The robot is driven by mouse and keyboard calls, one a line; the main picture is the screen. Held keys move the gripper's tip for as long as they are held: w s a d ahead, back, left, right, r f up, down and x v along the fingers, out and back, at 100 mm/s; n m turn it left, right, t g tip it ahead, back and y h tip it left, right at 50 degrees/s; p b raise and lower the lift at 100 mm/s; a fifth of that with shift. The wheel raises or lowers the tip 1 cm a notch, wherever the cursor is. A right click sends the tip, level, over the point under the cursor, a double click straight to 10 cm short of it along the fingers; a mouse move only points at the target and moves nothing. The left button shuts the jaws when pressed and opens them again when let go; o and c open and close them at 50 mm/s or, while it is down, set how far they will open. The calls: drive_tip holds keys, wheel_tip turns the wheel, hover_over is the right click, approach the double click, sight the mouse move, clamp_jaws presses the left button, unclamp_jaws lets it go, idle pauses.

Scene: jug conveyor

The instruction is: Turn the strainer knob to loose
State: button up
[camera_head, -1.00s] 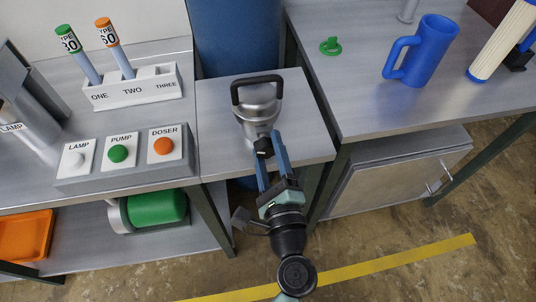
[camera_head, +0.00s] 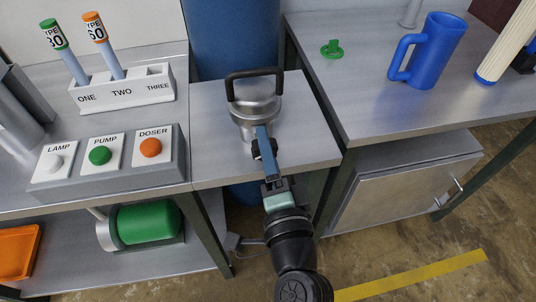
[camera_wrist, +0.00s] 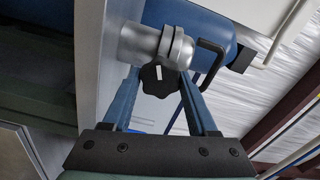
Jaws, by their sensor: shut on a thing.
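The metal strainer (camera_head: 254,103) with a black loop handle stands on the middle bench. Its black knob (camera_head: 256,151) sticks out at the front, partly covered by my finger. In the wrist view the lobed knob (camera_wrist: 156,84) carries a short white mark and sits between my blue fingers, in front of the strainer's metal body (camera_wrist: 140,42). My gripper (camera_head: 264,140) is shut on the knob, with one finger mostly hiding the other in the head view. No loose or tight label is readable.
A button panel (camera_head: 112,168) and a rack (camera_head: 122,92) with two tubes are on the left bench. A blue jug (camera_head: 433,52) and a green part (camera_head: 331,49) are on the right bench. The middle bench beside the strainer is clear.

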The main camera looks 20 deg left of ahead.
drive_tip(key=shift+n, duration=0.5)
drive_tip(key=shift+b, duration=0.3)
drive_tip(key=o, duration=1.4)
drive_tip(key=b+v, duration=0.2)
drive_tip(key=v, duration=1.1)
